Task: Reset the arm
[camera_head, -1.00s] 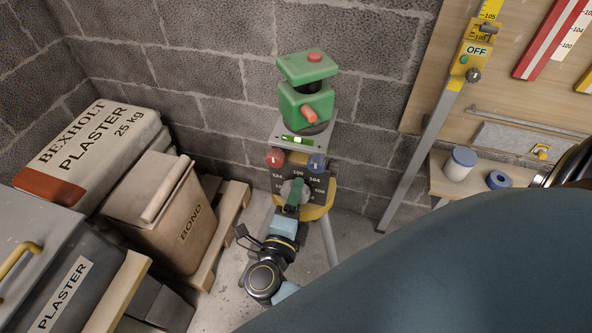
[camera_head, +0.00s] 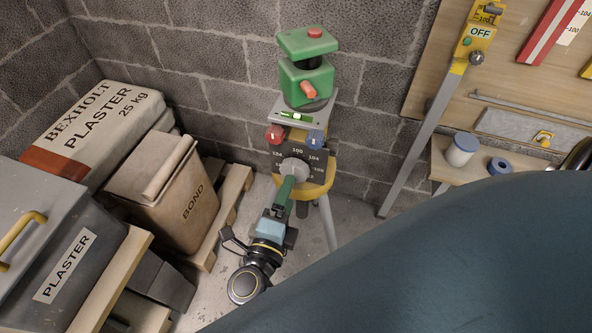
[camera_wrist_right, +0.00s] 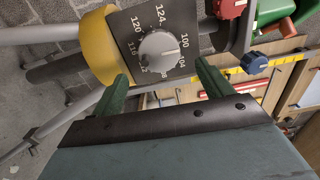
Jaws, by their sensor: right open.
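The grey dial (camera_head: 294,169) sits on the dark numbered panel of the green laser level (camera_head: 306,82), which stands on a yellow-headed tripod. My right gripper (camera_head: 289,182) is just in front of and below the dial, pointing up at it. In the right wrist view its two green fingers (camera_wrist_right: 161,70) are spread apart with nothing between them. The dial (camera_wrist_right: 158,50) shows beyond the fingertips and looks clear of them. The numbers around it are partly readable, but I cannot tell its setting. My left gripper is not in view.
Red knob (camera_head: 275,134) and blue knob (camera_head: 315,139) sit above the dial. A measuring staff (camera_head: 425,140) and a shelf with a jar (camera_head: 461,150) stand at right. My large blue arm covers the lower right.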

